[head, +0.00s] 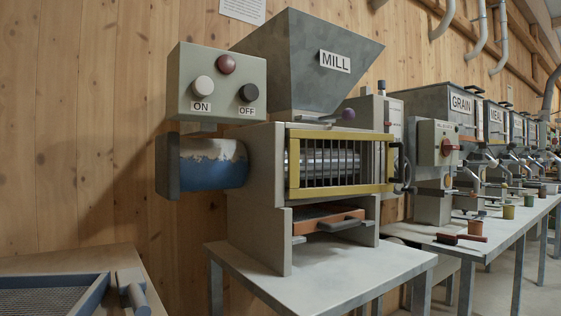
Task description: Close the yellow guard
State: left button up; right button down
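The yellow guard (341,190) is a barred frame on the front of the mill (259,165). It stands upright across the steel rollers, which show between its dark bars. A dark handle (401,165) is at its right side. I cannot tell whether the guard lies fully flush against the mill or stands slightly ajar. Neither of my grippers is in view.
A control box (216,85) with ON and OFF buttons and a grey MILL hopper (310,62) are above. An orange tray (328,220) sits below the guard. The table (320,276) in front is clear. A blue-framed sieve (88,296) is at lower left.

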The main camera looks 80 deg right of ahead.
aim_at(293, 192)
jog(key=u, duration=0.1)
jog(key=k, duration=1.3)
jog(key=z, duration=1.6)
jog(key=i, duration=0.5)
jog(key=z, duration=0.05)
